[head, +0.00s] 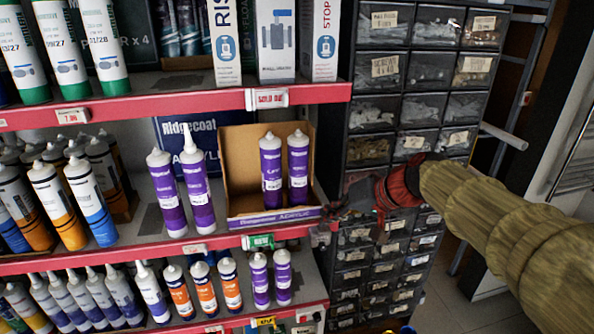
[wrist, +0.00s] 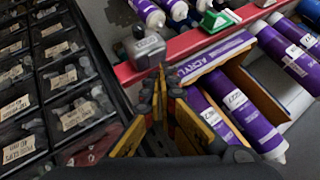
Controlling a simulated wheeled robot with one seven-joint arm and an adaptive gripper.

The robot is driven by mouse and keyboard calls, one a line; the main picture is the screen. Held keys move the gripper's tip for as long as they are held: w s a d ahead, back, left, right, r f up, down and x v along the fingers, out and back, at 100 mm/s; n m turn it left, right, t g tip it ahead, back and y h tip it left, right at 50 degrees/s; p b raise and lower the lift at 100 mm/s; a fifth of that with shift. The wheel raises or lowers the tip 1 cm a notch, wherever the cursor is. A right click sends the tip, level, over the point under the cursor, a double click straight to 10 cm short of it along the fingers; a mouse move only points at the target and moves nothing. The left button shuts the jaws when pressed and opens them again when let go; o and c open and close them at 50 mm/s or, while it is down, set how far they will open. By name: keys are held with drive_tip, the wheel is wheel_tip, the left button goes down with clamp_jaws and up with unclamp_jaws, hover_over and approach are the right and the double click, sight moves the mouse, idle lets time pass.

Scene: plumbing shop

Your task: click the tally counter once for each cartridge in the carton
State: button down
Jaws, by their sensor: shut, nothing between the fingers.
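The tally counter (wrist: 147,48), a small grey body with a round knob, sits at the red shelf edge in the wrist view, beside the end of the carton. My gripper (wrist: 163,76) is shut and empty, its tips close to the counter; I cannot tell whether they touch. In the head view my gripper (head: 325,215) is at the carton's right front corner, and the counter is hard to make out there. The open cardboard carton (head: 238,160) with a purple front lip stands on the middle shelf. It holds two upright purple cartridges, left (head: 271,168) and right (head: 298,165).
Two purple cartridges (head: 165,190) (head: 197,185) stand outside the carton to its left. A green clip (head: 258,241) is on the red shelf edge. A dark drawer cabinet (head: 400,125) stands right of the shelf. More tubes fill the shelves above, below and left.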

drive_tip(key=shift+f+b, duration=0.5)
drive_tip(key=shift+b, duration=0.1)
idle(0.5)
drive_tip(key=shift+r, duration=0.15)
drive_tip(key=shift+r+p, duration=0.4)
drive_tip(key=shift+r, duration=0.45)
wheel_tip(320, 180, up, 6)
drive_tip(key=shift+p, duration=1.2)
